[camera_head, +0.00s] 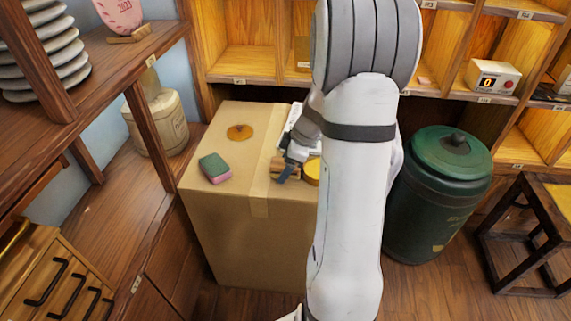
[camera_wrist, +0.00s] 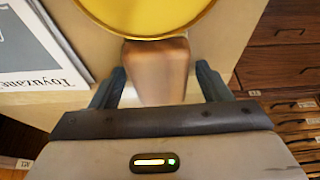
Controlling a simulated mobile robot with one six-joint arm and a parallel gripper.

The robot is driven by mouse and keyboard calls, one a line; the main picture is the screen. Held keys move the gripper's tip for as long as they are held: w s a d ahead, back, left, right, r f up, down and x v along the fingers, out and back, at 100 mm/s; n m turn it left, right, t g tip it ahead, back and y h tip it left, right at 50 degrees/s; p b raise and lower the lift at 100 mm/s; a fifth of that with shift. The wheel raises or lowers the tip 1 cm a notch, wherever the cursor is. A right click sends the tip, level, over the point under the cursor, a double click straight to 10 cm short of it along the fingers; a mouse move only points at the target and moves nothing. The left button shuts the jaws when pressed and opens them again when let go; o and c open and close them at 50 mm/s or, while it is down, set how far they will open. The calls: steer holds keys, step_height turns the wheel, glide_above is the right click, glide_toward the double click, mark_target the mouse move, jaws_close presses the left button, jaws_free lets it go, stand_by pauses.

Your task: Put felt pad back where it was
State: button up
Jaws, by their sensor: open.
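On top of a cardboard box (camera_head: 225,188) lies a flat, round orange-brown piece (camera_head: 240,132), near the back left. I cannot tell for sure whether it is the felt pad. My gripper (camera_head: 288,170) is low over the box's right part. In the wrist view my gripper (camera_wrist: 160,88) is open, its dark fingers on either side of a brown wooden-looking block (camera_wrist: 157,70). Gaps show between the block and both fingers. My arm hides part of the box's right side.
A green and pink sponge (camera_head: 215,168) lies on the box's left part. A round yellow thing (camera_wrist: 150,14) is just beyond the block. A printed sheet or booklet (camera_wrist: 35,50) lies left of it. A green lidded bin (camera_head: 440,195) stands right of the box.

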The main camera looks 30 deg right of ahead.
steer(key=p+v, duration=0.3)
steer(key=v, duration=0.9)
steer(key=s+a+r+m+g+h, duration=0.1)
steer(key=s+a+m+h, duration=0.2)
steer(key=s+a+m, duration=0.8)
steer(key=s+a, duration=0.5)
steer(key=a, duration=0.2)
steer(key=shift+s+r+h, duration=0.15)
steer(key=shift+r+h, duration=0.05)
steer(key=shift+h, duration=0.2)
steer(key=shift+a+r, duration=0.1)
steer(key=shift+a, duration=0.05)
step_height(320, 180, up, 20)
steer(key=t+p, duration=0.1)
steer(key=p, duration=1.7)
